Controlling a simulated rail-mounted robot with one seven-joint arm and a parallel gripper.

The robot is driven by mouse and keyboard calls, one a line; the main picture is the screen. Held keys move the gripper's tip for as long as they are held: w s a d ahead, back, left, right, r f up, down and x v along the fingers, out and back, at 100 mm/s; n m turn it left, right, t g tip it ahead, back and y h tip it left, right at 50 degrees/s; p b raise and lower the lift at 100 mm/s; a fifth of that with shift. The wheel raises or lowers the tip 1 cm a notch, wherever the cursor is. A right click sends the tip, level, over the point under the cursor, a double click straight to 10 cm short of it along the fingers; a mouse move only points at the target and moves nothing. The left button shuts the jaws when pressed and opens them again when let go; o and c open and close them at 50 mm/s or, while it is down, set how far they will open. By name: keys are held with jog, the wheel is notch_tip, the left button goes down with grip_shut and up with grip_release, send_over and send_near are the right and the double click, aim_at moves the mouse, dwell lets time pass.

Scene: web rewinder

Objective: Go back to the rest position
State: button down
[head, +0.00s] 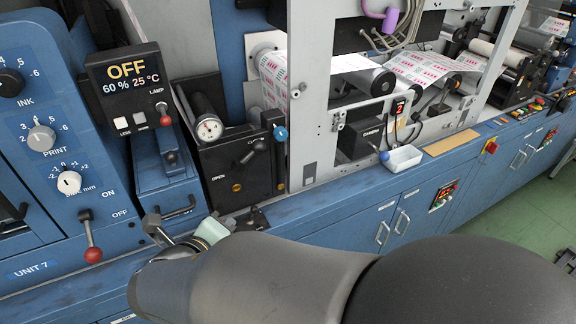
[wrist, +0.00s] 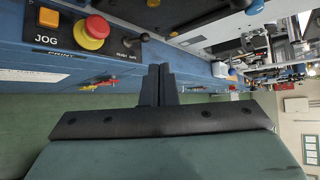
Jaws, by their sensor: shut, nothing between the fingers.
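My gripper (wrist: 159,72) is shut and empty in the wrist view, its two dark fingers together in front of the green hand. In the head view my arm crosses the bottom, and the green hand (head: 212,230) shows small at its end. The hand is in front of the blue machine front, below the black box marked OPEN (head: 238,172); my arm partly hides it. No object is held.
The wrist view shows a JOG panel with a yellow button (wrist: 49,17), a red mushroom button (wrist: 95,29) and a black-knobbed lever (wrist: 144,37). A red-knobbed lever (head: 92,254) juts out at left.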

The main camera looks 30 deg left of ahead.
jog(key=w+d+m+g+h, duration=0.2)
jog(key=w+d+m+h, duration=0.2)
jog(key=w+d+m, duration=0.55)
jog(key=w+d+m+g+h, duration=0.2)
jog(key=w+d+m+h, duration=0.2)
jog(key=d+m, duration=0.9)
jog(key=s+d+f+m+g+y, duration=0.1)
jog(key=s+d+m, duration=0.4)
jog(key=d+m, duration=0.7)
jog(key=s+d+f+m+g+y, duration=0.2)
jog(key=s+d+m+g, duration=0.3)
jog(key=d+m, duration=0.7)
jog(key=m+g+y, duration=0.1)
jog(key=m, duration=0.4)
jog(key=shift+d, duration=0.4)
